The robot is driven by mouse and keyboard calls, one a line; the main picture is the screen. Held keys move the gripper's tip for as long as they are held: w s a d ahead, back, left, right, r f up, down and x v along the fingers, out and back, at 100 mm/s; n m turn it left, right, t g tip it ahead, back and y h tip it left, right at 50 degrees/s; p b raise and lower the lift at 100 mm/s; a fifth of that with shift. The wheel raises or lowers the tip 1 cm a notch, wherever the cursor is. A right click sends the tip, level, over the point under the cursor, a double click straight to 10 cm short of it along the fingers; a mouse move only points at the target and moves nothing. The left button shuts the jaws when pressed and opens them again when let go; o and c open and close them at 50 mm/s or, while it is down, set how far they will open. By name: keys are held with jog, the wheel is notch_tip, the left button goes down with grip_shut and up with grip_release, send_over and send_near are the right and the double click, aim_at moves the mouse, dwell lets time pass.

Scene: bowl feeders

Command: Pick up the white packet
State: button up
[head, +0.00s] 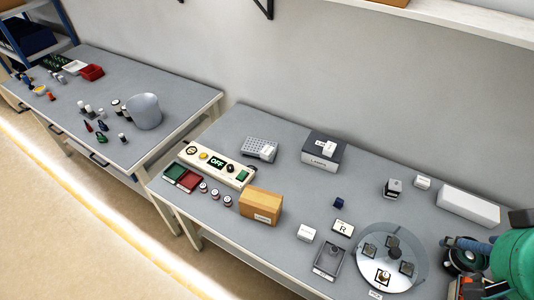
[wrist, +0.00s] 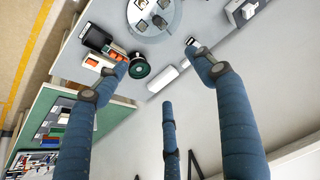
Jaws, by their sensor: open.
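Several small white packets or boxes show in the head view, and I cannot tell which one the task means. One white packet (head: 306,233) lies on the bench left of the bowl feeder. Another small white box (head: 423,182) lies near the wall, one white piece (head: 328,149) sits on the dark LAMPS box, and one (head: 267,152) sits on the grey rack. My gripper's blue fingers (wrist: 158,70) are spread wide and empty above the bench's right end. In the head view the gripper is partly cut off at the right edge.
The round bowl feeder (head: 368,262) holds several dark parts. A long white box (head: 468,207) lies behind it by the wall; it also shows between my fingers (wrist: 163,79). A dark green spool (wrist: 133,65) is near my left finger. A tan box (head: 261,206) stands mid-bench.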

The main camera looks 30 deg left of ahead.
jog(key=w+a+r+m+g+y+b, duration=0.1)
jog(key=w+a+m, duration=0.2)
jog(key=w+a, duration=0.4)
jog(key=w+a+m+y, duration=0.15)
jog(key=w+a, duration=0.35)
jog(key=w, duration=0.5)
jog(key=w+a+f+m+g+b, duration=0.1)
jog(key=w+a+f+m, duration=0.2)
jog(key=w+a, duration=0.35)
jog(key=w+a+f+m+g+b, duration=0.1)
jog(key=w+a+f+m, duration=0.15)
jog(key=w+a, duration=0.45)
jog(key=w+a+f+m+g+y, duration=0.1)
jog(key=w+a+f+m, duration=0.2)
jog(key=a+f, duration=1)
jog(key=w+a+f+m+g+y+b, duration=0.1)
jog(key=w+a+f+m, duration=0.3)
jog(key=a+f, duration=0.8)
jog(key=a, duration=0.8)
jog(key=shift+w+f+m+g+b, duration=0.2)
jog(key=shift+f+m+g+b, duration=0.1)
jog(key=shift+f+m, duration=0.1)
jog(key=b, duration=0.2)
send_over(268, 150)
jog(key=d, duration=0.2)
jog(key=shift+d+f, duration=0.1)
jog(key=shift+f, duration=3.85)
